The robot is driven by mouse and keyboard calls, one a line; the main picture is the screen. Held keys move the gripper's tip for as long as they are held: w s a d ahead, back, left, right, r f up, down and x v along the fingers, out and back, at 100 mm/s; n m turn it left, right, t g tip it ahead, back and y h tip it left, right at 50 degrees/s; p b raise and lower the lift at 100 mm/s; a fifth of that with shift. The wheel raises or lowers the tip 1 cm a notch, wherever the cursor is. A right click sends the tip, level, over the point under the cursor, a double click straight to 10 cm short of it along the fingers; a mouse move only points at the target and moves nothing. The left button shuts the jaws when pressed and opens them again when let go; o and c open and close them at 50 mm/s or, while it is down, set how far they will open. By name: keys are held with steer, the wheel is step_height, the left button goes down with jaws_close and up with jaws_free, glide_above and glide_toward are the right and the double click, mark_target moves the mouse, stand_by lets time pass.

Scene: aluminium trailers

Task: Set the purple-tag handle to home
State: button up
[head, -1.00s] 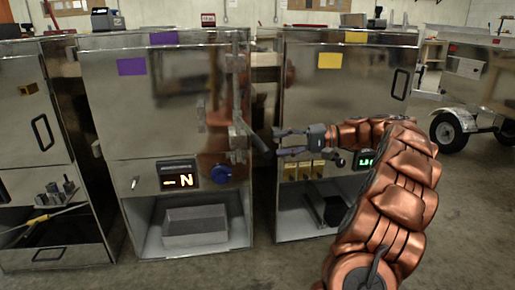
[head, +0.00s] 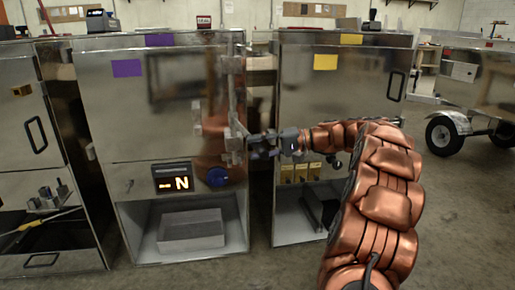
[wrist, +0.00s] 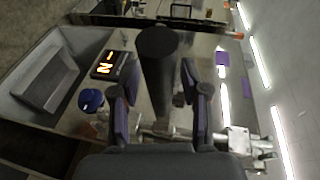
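The purple-tag cabinet (head: 125,120) stands left of centre in the head view, with two purple tags (head: 127,68) on its front. Its handle is a dark round bar (wrist: 157,78) from the metal latch on the cabinet's right edge (head: 236,140). In the wrist view the bar lies between my fingers, with a narrow gap visible on both sides. My gripper (head: 264,146) is open around the bar and hides most of it in the head view. The cabinet's display (head: 174,178) shows an orange dash and N; it also shows in the wrist view (wrist: 106,66).
A yellow-tag cabinet (head: 345,85) stands to the right, behind my arm. Another cabinet (head: 30,120) stands close on the left. A blue knob (head: 217,177) sits below the latch. The purple-tag cabinet's lower bay holds a grey box (head: 190,232). Open floor lies in front.

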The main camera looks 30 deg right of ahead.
jaws_close()
steer(key=shift+a, duration=0.15)
stand_by(0.4)
